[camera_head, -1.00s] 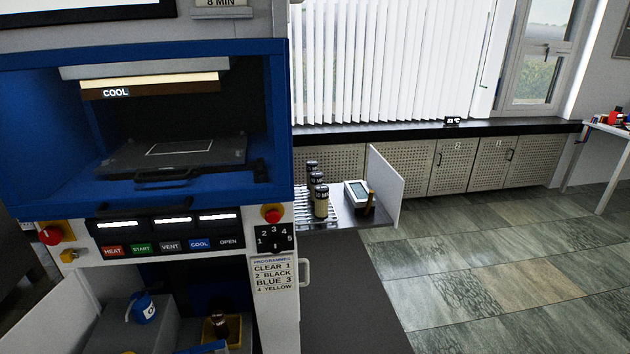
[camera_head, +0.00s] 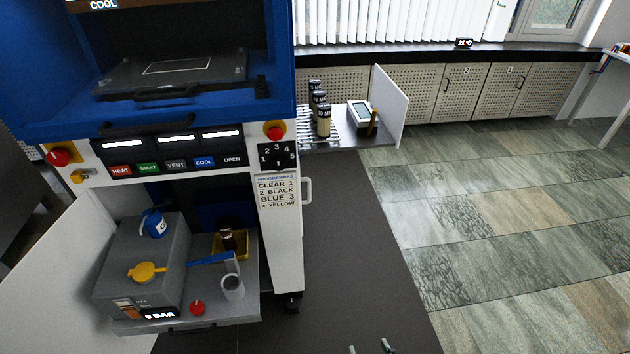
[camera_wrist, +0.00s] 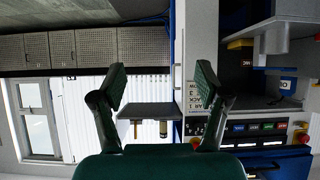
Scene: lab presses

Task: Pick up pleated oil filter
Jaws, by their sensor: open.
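A pale grey-white open cylinder (camera_head: 232,287) stands at the front right of the pull-out shelf under the blue press. It may be the pleated oil filter, but I cannot make out pleats at this size. My gripper (camera_wrist: 162,78) is open and empty in the wrist view, with its two dark green fingers spread apart. Its fingertips (camera_head: 370,348) just show at the bottom edge of the head view, well to the right of the shelf and touching nothing.
Dark floor mat (camera_head: 340,250) lies clear at right.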

